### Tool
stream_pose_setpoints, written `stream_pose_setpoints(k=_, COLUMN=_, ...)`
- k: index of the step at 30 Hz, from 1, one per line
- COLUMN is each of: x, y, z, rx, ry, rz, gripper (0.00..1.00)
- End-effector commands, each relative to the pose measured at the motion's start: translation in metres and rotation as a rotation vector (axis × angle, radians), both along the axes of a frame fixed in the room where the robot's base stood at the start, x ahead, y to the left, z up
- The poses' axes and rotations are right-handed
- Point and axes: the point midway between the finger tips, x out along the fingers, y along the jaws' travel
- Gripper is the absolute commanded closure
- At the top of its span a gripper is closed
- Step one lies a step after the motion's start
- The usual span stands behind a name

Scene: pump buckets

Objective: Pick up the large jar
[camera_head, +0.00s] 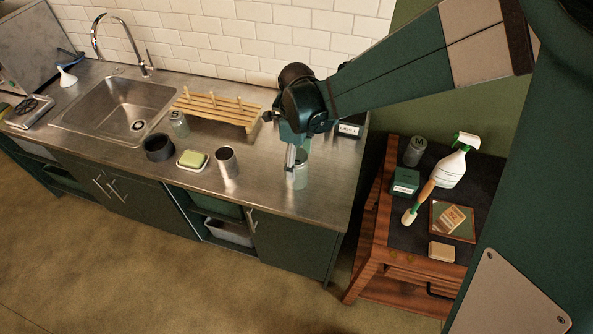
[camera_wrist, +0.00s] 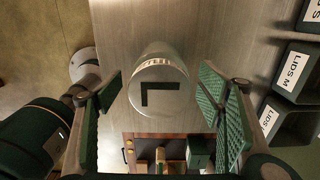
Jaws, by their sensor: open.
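The large jar (camera_wrist: 158,70), glassy or grey with a black L on its round face, lies between my fingers in the wrist view. In the head view the jar (camera_head: 299,172) stands on the steel counter near its right end, partly hidden by my gripper (camera_head: 293,158). My gripper also shows in the wrist view (camera_wrist: 163,78). Its green padded fingers are open, one on each side of the jar, with a visible gap to both. I cannot tell how far down the jar's height the fingertips reach.
A wooden cart (camera_head: 376,226) holds a jar marked M (camera_head: 415,151).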

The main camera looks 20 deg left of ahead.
Motion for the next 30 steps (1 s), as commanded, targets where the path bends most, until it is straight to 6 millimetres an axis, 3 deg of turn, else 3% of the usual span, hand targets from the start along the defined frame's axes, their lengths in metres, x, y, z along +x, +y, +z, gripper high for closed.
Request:
stream_pose_setpoints(k=13, x=0.000, y=0.001, z=-0.041, rx=0.000, ry=-0.001, rz=0.000, gripper=0.33)
stream_pose_setpoints(k=30, x=0.000, y=0.000, z=-0.045, rx=0.000, ry=-0.002, rz=0.000, gripper=0.33)
